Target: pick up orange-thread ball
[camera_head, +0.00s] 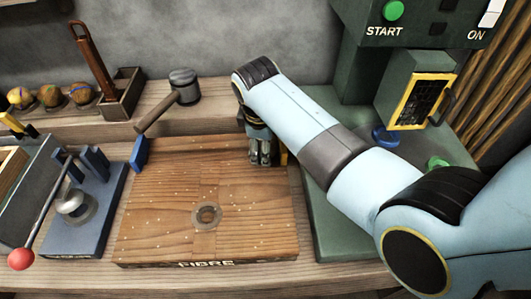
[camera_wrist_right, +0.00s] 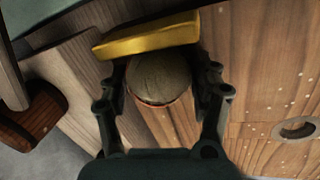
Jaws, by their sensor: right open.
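A round grey-brown ball (camera_wrist_right: 160,78) with a thin orange line along its lower edge shows in the right wrist view. It looks like the orange-thread ball. My right gripper (camera_wrist_right: 165,88) is open, with one finger on each side of the ball; I cannot tell whether they touch it. In the head view my right gripper (camera_head: 262,155) points down at the back right corner of the wooden FIBRE board (camera_head: 165,215), and the ball is hidden there. My left gripper is not in view.
A yellow bar (camera_wrist_right: 146,40) lies close beside the ball. A mallet (camera_head: 184,85) rests on the back ledge, near several other balls (camera_head: 50,95) and a wooden box (camera_head: 122,98). A blue lever tool (camera_head: 85,215) stands left; a green machine (camera_head: 410,60) stands right.

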